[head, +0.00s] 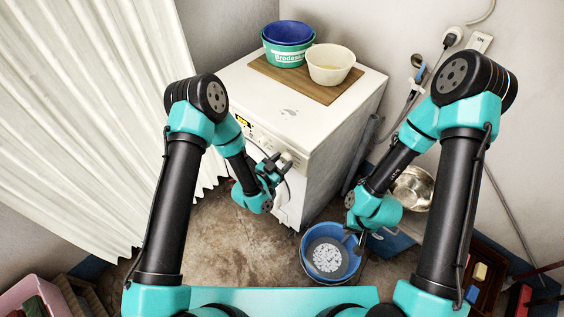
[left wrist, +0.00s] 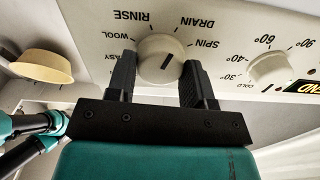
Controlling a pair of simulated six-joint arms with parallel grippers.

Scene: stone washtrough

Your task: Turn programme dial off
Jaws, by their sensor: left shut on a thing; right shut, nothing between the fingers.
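The programme dial (left wrist: 160,48) is a round cream knob on the white washing machine's (head: 325,150) front panel. In the left wrist view it sits between the two dark fingers of my left gripper (left wrist: 158,82), which is shut on it. Its dark pointer line slants between lower left and upper right; labels around it include RINSE, DRAIN, SPIN and WOOL. The lower labels are hidden by the gripper. In the head view my left gripper (head: 278,163) is at the machine's front. My right gripper (head: 353,238) is shut and empty over the blue bucket (head: 308,272).
A temperature dial (left wrist: 268,68) and an END display (left wrist: 303,87) are beside the programme dial. On the machine's top, a board (head: 264,67) carries a blue-and-green tub (head: 287,55) and a cream bowl (head: 330,72). A metal bowl (head: 412,188) is behind my right arm. A white curtain (head: 80,110) hangs left.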

